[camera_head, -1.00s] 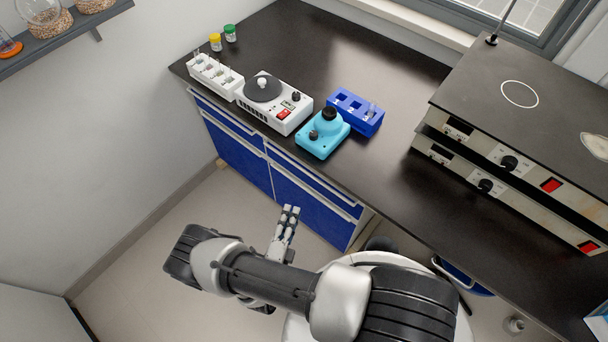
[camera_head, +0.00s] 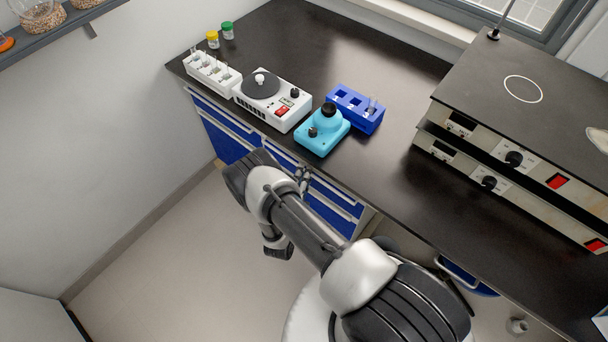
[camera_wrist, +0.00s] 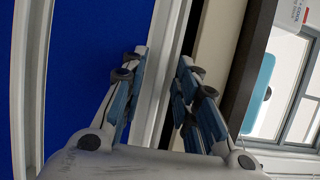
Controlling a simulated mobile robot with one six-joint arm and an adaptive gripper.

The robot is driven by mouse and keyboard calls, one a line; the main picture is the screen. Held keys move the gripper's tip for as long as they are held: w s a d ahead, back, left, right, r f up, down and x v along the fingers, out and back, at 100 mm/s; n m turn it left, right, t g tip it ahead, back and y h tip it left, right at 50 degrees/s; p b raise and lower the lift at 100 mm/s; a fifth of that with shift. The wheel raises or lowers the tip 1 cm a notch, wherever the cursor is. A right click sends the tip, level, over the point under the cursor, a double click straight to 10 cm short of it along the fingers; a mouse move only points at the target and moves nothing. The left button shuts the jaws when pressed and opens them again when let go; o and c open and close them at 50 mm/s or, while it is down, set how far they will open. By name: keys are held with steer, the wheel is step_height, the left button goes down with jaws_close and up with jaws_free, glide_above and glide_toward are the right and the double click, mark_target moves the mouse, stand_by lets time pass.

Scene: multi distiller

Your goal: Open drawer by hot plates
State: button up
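Two stacked dark-topped units that look like hot plates (camera_head: 515,128) stand at the right of the counter. A blue drawer front (camera_head: 468,279) shows partly under the counter below them. Left of it, a cabinet with blue fronts and pale handle rails (camera_head: 340,196) stands below the cyan device; its drawers look shut. My gripper (camera_head: 303,178) is at this cabinet, partly hidden by my arm. In the wrist view, my gripper's (camera_wrist: 163,68) fingers are apart, with a pale rail (camera_wrist: 170,30) passing between them and a blue panel (camera_wrist: 88,60) to the left. I cannot tell whether they touch the rail.
On the black counter (camera_head: 390,120) stand a white device with a round plate (camera_head: 272,98), a cyan device (camera_head: 322,130), a blue rack (camera_head: 356,109) and a white rack (camera_head: 212,73). A wall is at left. The floor (camera_head: 165,250) left of my arm is clear.

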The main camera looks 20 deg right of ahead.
steer(key=shift+c, duration=0.3)
jaws_close()
stand_by(0.6)
